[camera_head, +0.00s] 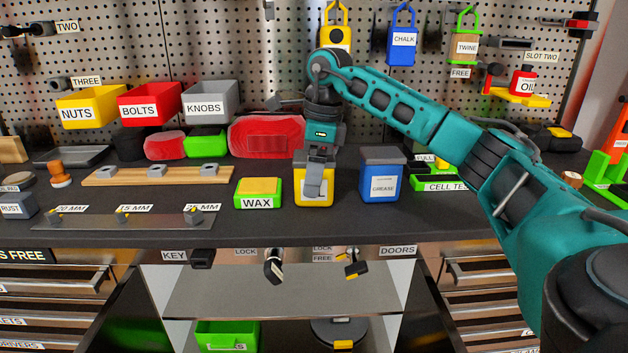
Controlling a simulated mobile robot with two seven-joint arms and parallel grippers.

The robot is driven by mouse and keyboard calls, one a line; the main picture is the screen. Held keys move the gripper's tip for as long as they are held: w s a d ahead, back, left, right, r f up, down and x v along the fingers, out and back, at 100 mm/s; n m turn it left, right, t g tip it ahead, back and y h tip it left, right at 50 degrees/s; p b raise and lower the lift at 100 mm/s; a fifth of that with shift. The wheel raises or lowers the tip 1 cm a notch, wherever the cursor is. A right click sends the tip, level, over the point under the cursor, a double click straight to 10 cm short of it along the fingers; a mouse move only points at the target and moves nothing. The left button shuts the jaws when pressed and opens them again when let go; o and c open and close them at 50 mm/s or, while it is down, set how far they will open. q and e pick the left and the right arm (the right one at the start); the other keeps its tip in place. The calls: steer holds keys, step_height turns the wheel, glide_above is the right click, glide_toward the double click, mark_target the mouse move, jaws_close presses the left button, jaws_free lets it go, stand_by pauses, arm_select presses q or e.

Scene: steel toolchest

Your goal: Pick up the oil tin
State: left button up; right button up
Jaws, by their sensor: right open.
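A small red tin (523,80) with a white label that seems to read OIL stands on a yellow holder at the upper right, on the pegboard. My right gripper (314,182) is well to the left of it and points down over a yellow container (315,201) on the bench. The gripper is open. One finger shows in front of the container's upper part; I cannot tell whether it touches. The gripper hides much of the container's top and any label. My left gripper is not in view.
A green and yellow WAX box (258,202) stands left of the yellow container and a blue GREASE tub (382,185) right of it. A red bundle (266,137) lies behind. My right arm crosses the bench's right side. Dark bench top shows in front.

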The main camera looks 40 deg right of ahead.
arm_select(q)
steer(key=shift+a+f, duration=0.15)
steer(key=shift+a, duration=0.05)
arm_select(e)
steer(key=c, duration=1.3)
steer(key=shift+r, duration=0.15)
arm_select(q)
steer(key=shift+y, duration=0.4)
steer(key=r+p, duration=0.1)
steer(key=p, duration=0.1)
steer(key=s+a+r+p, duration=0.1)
steer(key=p, duration=0.2)
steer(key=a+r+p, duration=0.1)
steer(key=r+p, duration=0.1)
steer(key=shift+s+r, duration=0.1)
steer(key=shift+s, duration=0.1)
arm_select(e)
step_height(320, 180, up, 20)
steer(key=shift+f, duration=0.1)
